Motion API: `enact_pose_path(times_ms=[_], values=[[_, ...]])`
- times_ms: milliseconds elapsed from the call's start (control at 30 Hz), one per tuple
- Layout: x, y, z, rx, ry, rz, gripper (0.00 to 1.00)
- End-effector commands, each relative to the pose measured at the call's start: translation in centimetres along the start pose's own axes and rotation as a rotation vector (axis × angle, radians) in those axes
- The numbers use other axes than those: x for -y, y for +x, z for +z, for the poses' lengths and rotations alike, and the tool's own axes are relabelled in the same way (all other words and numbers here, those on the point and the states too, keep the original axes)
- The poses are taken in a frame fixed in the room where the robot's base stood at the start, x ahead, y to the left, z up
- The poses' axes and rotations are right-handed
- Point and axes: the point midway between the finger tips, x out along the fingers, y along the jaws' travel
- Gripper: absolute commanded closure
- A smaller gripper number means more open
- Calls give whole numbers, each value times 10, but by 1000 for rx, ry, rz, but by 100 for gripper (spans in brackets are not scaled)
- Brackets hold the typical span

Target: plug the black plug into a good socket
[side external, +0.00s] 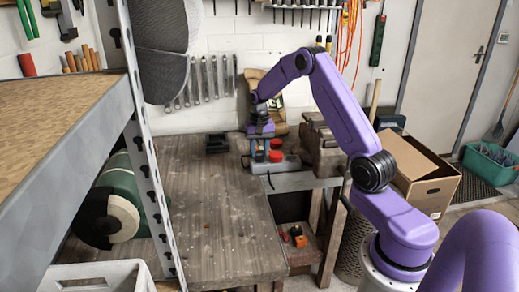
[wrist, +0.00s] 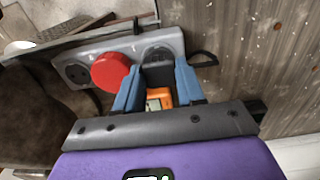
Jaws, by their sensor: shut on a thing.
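My gripper (side external: 262,141) points down over the bench, at the grey socket strip (side external: 284,167). In the wrist view its two blue fingers (wrist: 158,80) are shut on the black plug (wrist: 158,74), with an orange and pale part (wrist: 160,98) showing between them. The grey strip (wrist: 62,54) has an open round socket (wrist: 76,72) at its left end, a red round cover (wrist: 110,72) in the middle and a dark round socket (wrist: 157,53) at the right. The plug is at this right socket and partly covers it. I cannot tell whether it is seated.
A vise (side external: 322,145) stands close to the right of the strip. A black box (side external: 217,143) lies to the left on the bench (side external: 205,205), whose front is mostly clear. A black cable loop (wrist: 205,60) lies beside the strip. A shelf post (side external: 148,150) rises at the left.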

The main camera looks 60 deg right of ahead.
Motion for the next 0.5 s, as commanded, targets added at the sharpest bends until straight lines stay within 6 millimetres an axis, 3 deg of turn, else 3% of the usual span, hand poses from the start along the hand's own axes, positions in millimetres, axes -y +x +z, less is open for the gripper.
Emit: enact_pose_path(times_ms=[367, 400, 467, 500], values=[[0, 7, 0, 1, 0, 0, 88], [0, 7, 0, 0, 0, 0, 52], [0, 7, 0, 0, 0, 0, 32], [0, 7, 0, 0, 0, 0, 32]])
